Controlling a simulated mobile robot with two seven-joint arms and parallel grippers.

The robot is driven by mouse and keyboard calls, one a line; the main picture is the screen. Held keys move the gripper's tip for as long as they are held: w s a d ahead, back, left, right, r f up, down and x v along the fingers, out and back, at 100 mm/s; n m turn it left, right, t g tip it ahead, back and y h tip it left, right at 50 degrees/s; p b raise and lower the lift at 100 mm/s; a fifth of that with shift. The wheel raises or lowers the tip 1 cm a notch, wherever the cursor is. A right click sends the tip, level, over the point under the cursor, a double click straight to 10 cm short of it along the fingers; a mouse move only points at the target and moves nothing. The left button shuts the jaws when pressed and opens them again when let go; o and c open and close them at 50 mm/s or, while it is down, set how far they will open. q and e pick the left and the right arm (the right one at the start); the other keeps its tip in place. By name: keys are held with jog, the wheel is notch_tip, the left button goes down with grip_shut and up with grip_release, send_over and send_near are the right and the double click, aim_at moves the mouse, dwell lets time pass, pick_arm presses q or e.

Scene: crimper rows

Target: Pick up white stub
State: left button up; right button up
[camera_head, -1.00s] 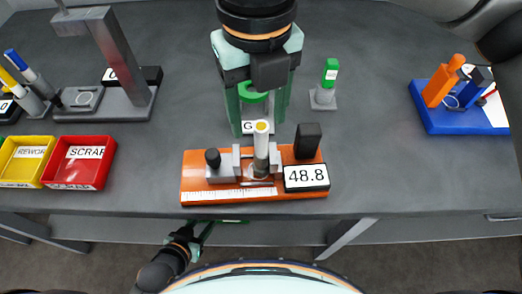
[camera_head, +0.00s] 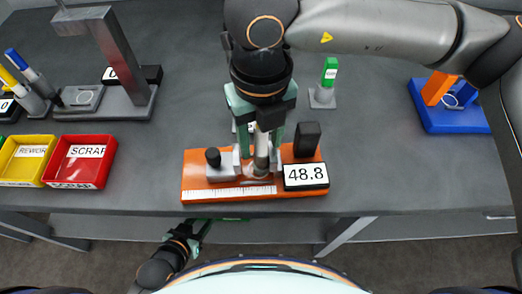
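The white stub (camera_head: 261,150) stands upright in the orange gauge fixture (camera_head: 222,192), between its grey jaws. My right gripper (camera_head: 261,148) comes down over the stub from above, one finger on each side. The fingers look apart with a small gap to the stub, so the gripper seems open. It hides the stub's top. The fixture's display (camera_head: 306,176) reads 48.8.
A red scrap tray (camera_head: 108,172) and a yellow rework tray (camera_head: 36,140) lie at left. A grey press stand (camera_head: 120,70) is behind them. A green-capped piece (camera_head: 330,75) stands back right of the fixture. A blue holder (camera_head: 450,122) is far right. Table between is clear.

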grip_shut()
jog(key=shift+r, duration=0.1)
dwell(0.6)
